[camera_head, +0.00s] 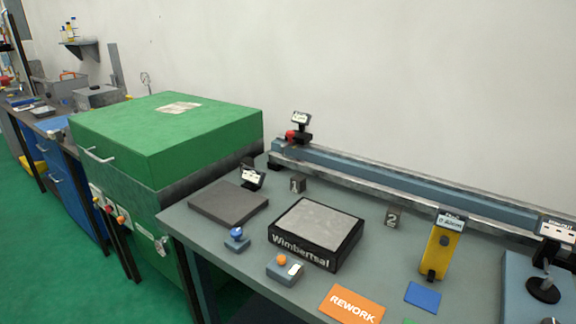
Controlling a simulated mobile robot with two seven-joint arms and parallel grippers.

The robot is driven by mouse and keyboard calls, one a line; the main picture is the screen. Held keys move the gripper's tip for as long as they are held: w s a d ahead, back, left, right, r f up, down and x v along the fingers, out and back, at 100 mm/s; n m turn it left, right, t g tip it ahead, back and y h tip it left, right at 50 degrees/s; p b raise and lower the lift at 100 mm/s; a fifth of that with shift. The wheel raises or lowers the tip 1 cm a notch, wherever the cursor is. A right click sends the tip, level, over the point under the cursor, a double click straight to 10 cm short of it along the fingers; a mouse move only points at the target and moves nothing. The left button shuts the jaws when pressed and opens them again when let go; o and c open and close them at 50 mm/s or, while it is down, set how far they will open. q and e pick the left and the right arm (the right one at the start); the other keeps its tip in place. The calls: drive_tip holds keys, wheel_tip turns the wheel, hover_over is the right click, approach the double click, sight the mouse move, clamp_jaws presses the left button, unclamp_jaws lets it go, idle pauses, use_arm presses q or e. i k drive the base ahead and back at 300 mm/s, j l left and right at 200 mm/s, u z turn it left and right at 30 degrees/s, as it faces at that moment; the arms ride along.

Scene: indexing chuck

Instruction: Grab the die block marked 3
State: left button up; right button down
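No die block marked 3 can be made out in the head view. A small dark grey block marked 1 (297,184) stands on the grey-green bench behind the Wimbertsal block. A similar block marked 2 (393,217) stands to its right, near the long rail. Neither of my grippers is in view.
The bench (225,264) holds a dark flat plate (229,203), a black Wimbertsal block (315,233), two small button boxes, an orange REWORK card (352,305), a blue pad (423,297) and a yellow gauge (439,250). A long rail (400,184) runs behind; a green cabinet (165,135) stands left.

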sight(247, 161)
drive_tip(key=j+z, duration=0.15)
drive_tip(key=z, duration=0.35)
drive_tip(key=j+z, duration=0.2)
drive_tip(key=z, duration=0.3)
drive_tip(key=j+z, duration=0.15)
drive_tip(key=z, duration=0.3)
drive_tip(key=k+j+z, duration=0.1)
drive_tip(key=j+z, duration=0.2)
drive_tip(key=k+j+z, duration=0.1)
drive_tip(key=j+z, duration=0.15)
drive_tip(key=k+j+z, duration=0.15)
drive_tip(key=j+z, duration=0.15)
drive_tip(key=k+j+z, duration=0.4)
drive_tip(key=k+j, duration=0.3)
drive_tip(key=j, duration=0.15)
